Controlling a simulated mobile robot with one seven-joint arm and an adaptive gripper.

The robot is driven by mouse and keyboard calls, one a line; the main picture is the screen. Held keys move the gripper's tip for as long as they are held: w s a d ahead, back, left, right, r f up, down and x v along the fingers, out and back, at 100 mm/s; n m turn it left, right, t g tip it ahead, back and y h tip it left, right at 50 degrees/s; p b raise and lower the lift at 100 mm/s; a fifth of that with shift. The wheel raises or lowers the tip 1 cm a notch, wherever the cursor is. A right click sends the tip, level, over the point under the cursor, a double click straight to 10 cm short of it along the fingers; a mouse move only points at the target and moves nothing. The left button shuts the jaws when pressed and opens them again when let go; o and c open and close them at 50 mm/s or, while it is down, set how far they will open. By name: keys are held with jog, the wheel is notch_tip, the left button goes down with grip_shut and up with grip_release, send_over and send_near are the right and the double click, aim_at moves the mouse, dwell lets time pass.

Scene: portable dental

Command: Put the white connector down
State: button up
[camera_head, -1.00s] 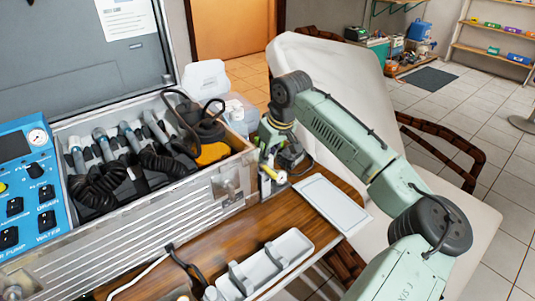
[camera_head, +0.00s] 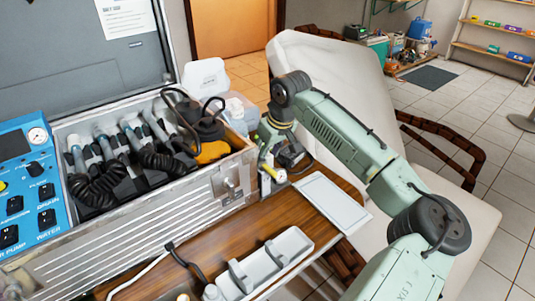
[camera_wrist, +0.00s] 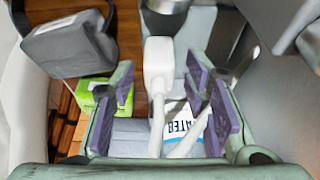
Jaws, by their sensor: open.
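The white connector (camera_wrist: 158,62) stands upright in the wrist view, its wide head at the top and its narrow stem running down between my fingers. My gripper (camera_wrist: 163,98) is open, with its purple-padded fingers on either side of the connector and a visible gap on the left. In the head view my gripper (camera_head: 270,170) is low over the wooden table (camera_head: 190,250), by the front right corner of the metal case. The connector is too small to make out there. Whether its lower end touches a surface is hidden.
The open metal case (camera_head: 150,225) holds several handpieces and coiled hoses. A white tray (camera_head: 332,202) lies right of my gripper, and a grey holder (camera_head: 265,265) lies in front. A green box (camera_wrist: 88,93) and a label reading "WATER" (camera_wrist: 180,125) show below the fingers.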

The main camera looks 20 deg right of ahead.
jog(key=b+v, duration=0.1)
jog(key=v, duration=1.1)
jog(key=shift+r+b, duration=0.15)
jog(key=shift+b, duration=0.15)
dwell(0.8)
